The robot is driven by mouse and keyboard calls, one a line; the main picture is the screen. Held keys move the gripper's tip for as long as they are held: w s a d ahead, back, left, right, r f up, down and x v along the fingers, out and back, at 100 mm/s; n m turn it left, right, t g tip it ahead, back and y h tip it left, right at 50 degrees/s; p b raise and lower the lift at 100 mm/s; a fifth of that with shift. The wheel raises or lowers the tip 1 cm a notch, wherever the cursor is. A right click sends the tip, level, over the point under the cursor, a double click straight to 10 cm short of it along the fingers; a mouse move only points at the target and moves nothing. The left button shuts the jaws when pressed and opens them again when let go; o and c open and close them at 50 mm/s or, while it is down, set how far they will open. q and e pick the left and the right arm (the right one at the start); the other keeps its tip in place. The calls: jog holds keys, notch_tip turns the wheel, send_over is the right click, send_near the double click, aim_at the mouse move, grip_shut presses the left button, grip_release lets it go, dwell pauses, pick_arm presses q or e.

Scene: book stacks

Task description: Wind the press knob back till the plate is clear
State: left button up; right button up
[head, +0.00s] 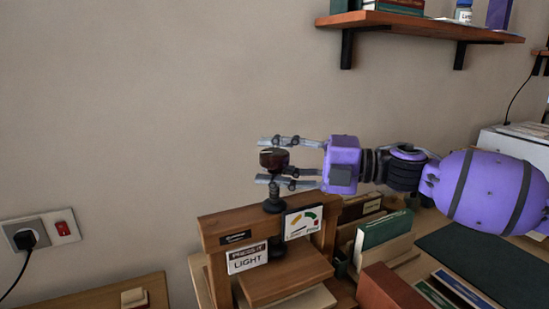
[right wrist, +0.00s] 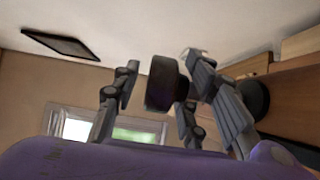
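The wooden book press (head: 210,235) stands at the lower middle of the head view. Its dark round knob (head: 273,159) tops an upright screw above the crossbeam. The wooden plate (head: 286,279) is below the beam, under a black screw foot (head: 277,251); its underside and any contact there are hidden. My right gripper (head: 277,160) reaches in from the right, fingers on either side of the knob. In the right wrist view the knob (right wrist: 164,83) is between the fingers, with a gap on the left. The gripper looks open. My left gripper is out of view.
A "PRESS IT LIGHT" sign (head: 247,258) and a coloured gauge card (head: 302,223) are on the press front. Books (head: 384,230) and a dark mat (head: 480,260) lie to the right. A shelf (head: 420,25) hangs above. Wall left of the knob is clear.

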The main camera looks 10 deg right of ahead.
grip_shut()
jog(key=shift+r+m+t+p, duration=0.2)
jog(key=shift+m+t+p, duration=0.1)
jog(key=shift+t+p, duration=0.25)
jog(key=m+t+h+p, duration=0.1)
jog(key=p, duration=0.1)
jog(key=m+t+h+p, duration=0.1)
jog(key=t, duration=0.1)
jog(key=m+t+h+p, duration=0.1)
jog(key=h+p, duration=0.1)
jog(key=shift+a+r+m+t+p, duration=0.1)
jog(key=shift+r+m+t+p, duration=0.2)
jog(key=shift+m+t+p, duration=0.1)
jog(key=shift+h+p, duration=0.3)
jog(key=shift+w+f+m+t+h+p, duration=0.1)
jog(key=shift+m+t+h+p, duration=0.2)
jog(key=shift+m+t, duration=0.2)
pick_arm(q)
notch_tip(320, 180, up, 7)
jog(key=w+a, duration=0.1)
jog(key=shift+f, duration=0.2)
pick_arm(e)
jog(key=shift+f, duration=0.1)
